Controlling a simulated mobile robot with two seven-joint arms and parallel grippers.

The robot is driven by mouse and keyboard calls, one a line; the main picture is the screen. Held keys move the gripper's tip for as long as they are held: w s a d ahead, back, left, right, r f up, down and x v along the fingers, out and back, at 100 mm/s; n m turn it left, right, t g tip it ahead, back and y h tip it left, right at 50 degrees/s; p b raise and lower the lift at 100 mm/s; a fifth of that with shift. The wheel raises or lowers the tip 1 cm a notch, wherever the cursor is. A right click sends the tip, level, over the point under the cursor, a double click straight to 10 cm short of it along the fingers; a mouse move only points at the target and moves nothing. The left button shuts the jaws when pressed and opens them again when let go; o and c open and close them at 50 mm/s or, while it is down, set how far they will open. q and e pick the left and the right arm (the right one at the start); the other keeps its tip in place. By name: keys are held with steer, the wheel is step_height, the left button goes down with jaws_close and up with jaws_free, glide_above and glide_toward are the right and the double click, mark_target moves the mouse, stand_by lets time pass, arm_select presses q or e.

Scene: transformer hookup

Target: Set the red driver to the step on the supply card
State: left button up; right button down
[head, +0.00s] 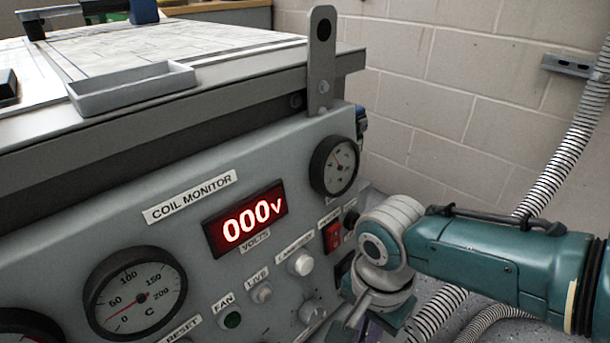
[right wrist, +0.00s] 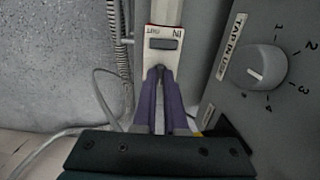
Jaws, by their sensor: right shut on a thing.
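Neither a red driver nor a supply card can be made out in these views. My right gripper (right wrist: 160,74) has purple fingers closed together at the lower edge of a pale plate (right wrist: 163,44) marked IN and OUT, on a small dark part that the fingertips mostly hide. In the head view my right arm reaches to the lower right end of the coil monitor panel (head: 185,235). A grey knob (right wrist: 259,68) labelled TAP IN USE, with positions 1 to 4, is right of the gripper. I cannot tell which number its mark selects. My left gripper is out of view.
The display (head: 246,220) reads 000 volts. A red switch (head: 333,236), a large dial (head: 135,293) and small lamps sit on the panel. A shallow grey tray (head: 130,90) rests on the bench top. A ribbed hose (head: 565,150) hangs at the right wall.

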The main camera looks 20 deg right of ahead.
steer(key=shift+m, duration=0.4)
steer(key=shift+d, duration=0.1)
steer(key=c, duration=0.9)
jaws_free()
step_height(320, 180, up, 10)
steer(key=p, duration=0.8)
steer(key=shift+f, duration=0.1)
